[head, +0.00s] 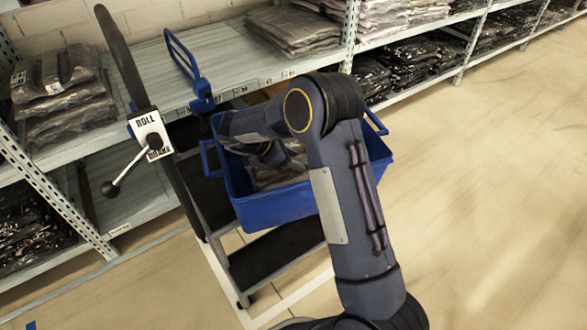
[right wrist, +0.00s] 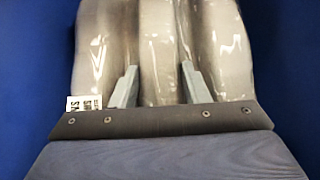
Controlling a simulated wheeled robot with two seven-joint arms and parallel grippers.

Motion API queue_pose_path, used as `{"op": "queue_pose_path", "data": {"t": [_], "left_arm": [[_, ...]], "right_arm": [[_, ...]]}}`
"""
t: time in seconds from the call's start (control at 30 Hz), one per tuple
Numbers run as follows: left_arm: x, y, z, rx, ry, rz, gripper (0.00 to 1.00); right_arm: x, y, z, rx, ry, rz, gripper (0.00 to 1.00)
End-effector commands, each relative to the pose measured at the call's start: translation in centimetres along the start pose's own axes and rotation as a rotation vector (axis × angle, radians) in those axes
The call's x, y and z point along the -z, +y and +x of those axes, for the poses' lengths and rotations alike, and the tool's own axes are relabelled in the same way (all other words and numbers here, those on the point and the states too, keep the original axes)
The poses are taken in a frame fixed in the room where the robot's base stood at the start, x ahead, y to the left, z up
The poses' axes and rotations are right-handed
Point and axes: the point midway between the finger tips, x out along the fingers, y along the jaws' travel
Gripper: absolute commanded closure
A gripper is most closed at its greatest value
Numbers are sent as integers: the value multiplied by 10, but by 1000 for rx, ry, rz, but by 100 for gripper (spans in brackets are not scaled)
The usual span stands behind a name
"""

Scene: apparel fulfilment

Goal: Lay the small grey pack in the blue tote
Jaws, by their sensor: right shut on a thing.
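The blue tote (head: 275,208) sits on the cart in the middle of the head view. My right arm reaches over its near side, with the right gripper (head: 274,158) down inside it. A shiny grey plastic-wrapped pack (head: 292,172) shows inside the tote, partly hidden by my arm. In the right wrist view my right gripper (right wrist: 158,76) is shut on the grey pack (right wrist: 157,40), with film bulging between and outside the fingers. Blue tote walls (right wrist: 285,70) show on both sides. The pack's underside is hidden. My left gripper is not in view.
The cart has a dark upright post (head: 128,65), a lever with a label (head: 133,165) and a blue frame (head: 182,55). Shelves (head: 240,70) with stacked garment packs (head: 295,30) stand behind it. The floor (head: 490,190) at right is clear.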

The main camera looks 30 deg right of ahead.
Motion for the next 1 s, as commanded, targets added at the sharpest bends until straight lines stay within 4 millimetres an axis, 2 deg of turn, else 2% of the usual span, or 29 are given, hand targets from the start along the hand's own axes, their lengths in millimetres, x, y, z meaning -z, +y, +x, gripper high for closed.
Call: {"op": "queue_pose_path", "data": {"t": [0.03,0.13,0.53,0.57,0.7,1.0], "left_arm": [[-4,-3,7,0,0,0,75],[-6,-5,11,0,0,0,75],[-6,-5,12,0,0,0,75],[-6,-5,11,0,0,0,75],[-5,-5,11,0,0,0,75],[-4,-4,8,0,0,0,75]], "right_arm": [[10,0,11,2,-2,-2,92],[18,0,19,1,-1,-1,92],[21,0,22,1,-1,-1,92],[20,0,21,1,0,-1,55],[20,0,21,1,0,-1,37],[16,0,16,0,0,0,37]]}}
